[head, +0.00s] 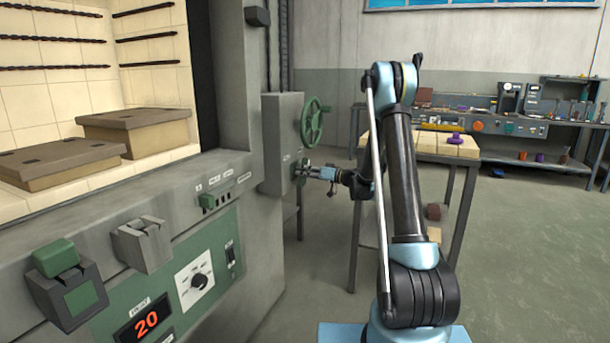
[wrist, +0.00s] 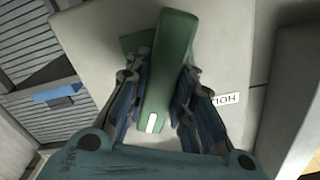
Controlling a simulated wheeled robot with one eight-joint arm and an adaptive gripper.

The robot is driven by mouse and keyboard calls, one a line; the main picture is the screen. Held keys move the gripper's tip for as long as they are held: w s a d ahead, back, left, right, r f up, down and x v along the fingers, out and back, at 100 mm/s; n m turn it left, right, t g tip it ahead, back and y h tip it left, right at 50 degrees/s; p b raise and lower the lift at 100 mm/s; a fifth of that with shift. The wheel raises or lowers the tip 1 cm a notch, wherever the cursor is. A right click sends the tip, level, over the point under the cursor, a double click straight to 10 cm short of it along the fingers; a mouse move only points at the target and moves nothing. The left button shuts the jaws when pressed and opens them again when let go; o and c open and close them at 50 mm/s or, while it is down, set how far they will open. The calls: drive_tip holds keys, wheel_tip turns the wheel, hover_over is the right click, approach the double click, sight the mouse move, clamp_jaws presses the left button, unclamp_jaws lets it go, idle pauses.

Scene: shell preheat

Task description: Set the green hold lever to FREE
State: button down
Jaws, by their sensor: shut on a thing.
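The green hold lever (wrist: 172,55) fills the middle of the wrist view and carries a white mark at its near end. It is mounted on the side of a grey box (head: 283,130). My gripper (wrist: 160,88) has one finger on each side of the lever and is shut on it. In the head view my gripper (head: 304,173) reaches left to the box's face, and the lever is mostly hidden there. A white label (wrist: 226,99), partly covered by a finger, shows upside-down letters that look like HO. No FREE label can be read.
A green handwheel (head: 313,122) sits just above my gripper on the same box. The furnace panel (head: 190,270) with switches and a display reading 20 is at left. A table (head: 462,152) stands behind my arm. The floor at right is clear.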

drive_tip(key=shift+w+m, duration=0.1)
drive_tip(key=shift+m, duration=0.3)
drive_tip(key=c, duration=1.4)
unclamp_jaws()
drive_tip(key=shift+o, duration=0.2)
drive_tip(key=shift+d, duration=0.1)
drive_tip(key=v, duration=1.1)
drive_tip(key=shift+d, duration=0.4)
